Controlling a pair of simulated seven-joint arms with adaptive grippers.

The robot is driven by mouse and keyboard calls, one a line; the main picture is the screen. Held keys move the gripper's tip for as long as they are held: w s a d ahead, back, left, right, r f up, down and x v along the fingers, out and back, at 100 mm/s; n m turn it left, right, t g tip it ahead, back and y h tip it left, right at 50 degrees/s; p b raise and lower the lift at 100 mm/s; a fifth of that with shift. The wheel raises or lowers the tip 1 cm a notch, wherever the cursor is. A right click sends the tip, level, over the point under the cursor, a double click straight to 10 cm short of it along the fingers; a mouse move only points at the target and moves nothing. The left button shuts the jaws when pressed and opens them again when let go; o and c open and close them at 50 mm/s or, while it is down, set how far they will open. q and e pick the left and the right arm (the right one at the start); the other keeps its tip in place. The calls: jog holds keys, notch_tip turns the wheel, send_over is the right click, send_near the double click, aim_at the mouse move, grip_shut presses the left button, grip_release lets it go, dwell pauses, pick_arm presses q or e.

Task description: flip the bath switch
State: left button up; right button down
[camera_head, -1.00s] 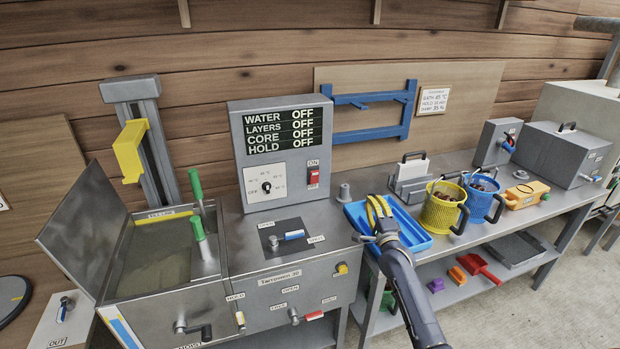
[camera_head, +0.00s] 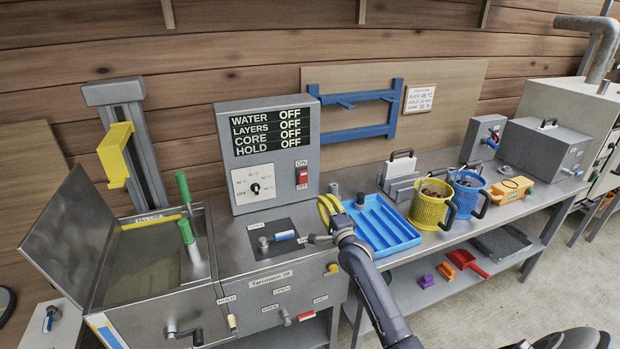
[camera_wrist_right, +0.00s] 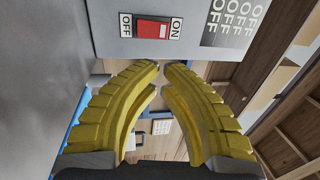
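The bath switch (camera_head: 302,177) is a red rocker on the front of the grey control box (camera_head: 225,180); it also shows in the right wrist view (camera_wrist_right: 152,29), between OFF and ON labels. The display (camera_head: 271,130) reads OFF for water, layers, core and hold. My right gripper (camera_head: 325,206) is right of the box's lower corner, below the switch and apart from it. In the right wrist view its yellow fingers (camera_wrist_right: 161,66) have tips nearly together, with nothing between them. My left gripper is not in view.
A blue tray (camera_head: 413,238) lies just right of my right gripper. A yellow basket (camera_head: 428,210) and a blue basket (camera_head: 464,198) stand farther right. A grey dial (camera_head: 254,188) is left of the switch.

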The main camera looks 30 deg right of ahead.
aim_at(303, 177)
jog(key=x, duration=1.3)
jog(key=shift+w, duration=0.15)
